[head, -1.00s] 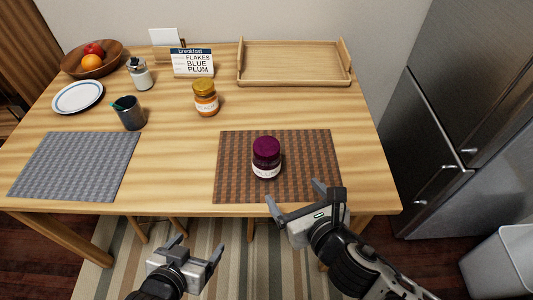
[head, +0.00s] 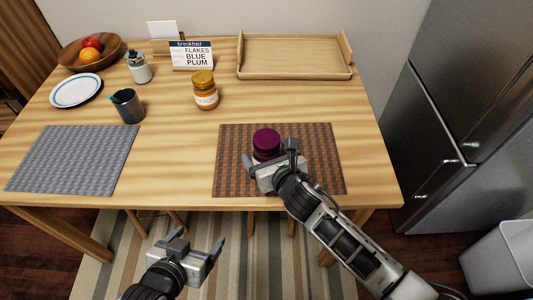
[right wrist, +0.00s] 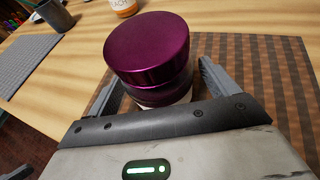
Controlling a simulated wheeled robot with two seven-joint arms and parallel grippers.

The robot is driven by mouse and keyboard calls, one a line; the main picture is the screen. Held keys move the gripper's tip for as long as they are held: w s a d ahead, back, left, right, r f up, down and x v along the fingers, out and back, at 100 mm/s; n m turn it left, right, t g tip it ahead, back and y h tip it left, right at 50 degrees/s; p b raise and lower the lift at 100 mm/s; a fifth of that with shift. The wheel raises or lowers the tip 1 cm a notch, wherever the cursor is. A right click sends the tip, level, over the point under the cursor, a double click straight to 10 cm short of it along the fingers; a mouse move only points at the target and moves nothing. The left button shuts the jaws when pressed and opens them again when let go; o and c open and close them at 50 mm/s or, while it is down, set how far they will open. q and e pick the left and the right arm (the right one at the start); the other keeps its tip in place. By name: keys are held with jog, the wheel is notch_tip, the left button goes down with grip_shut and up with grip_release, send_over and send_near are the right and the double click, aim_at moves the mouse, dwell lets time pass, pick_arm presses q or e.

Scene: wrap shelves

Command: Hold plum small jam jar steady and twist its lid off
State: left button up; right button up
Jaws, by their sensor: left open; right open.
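The plum jam jar (head: 267,142) stands upright on the brown woven placemat (head: 322,175), its purple lid on. In the right wrist view the lid (right wrist: 148,48) fills the middle, and the jar's lower part is largely hidden behind my gripper body. My right gripper (head: 273,160) is open at the near side of the jar, with one finger on each side of it. Whether the fingers touch the glass cannot be told. My left gripper (head: 201,241) is open and empty, in front of the table edge and below it.
An orange jar with a yellow lid (head: 205,91) stands behind to the left. A dark cup (head: 128,107), a grey placemat (head: 73,160), a plate (head: 76,91) and a fruit bowl (head: 90,56) are further left. A wooden tray (head: 293,72) lies at the back. The table right of the brown placemat is clear.

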jog(key=shift+w+a+f, duration=0.15)
jog(key=shift+w, duration=0.25)
jog(key=shift+c, duration=0.4)
jog(key=c, duration=1.4)
jog(key=shift+o, duration=0.2)
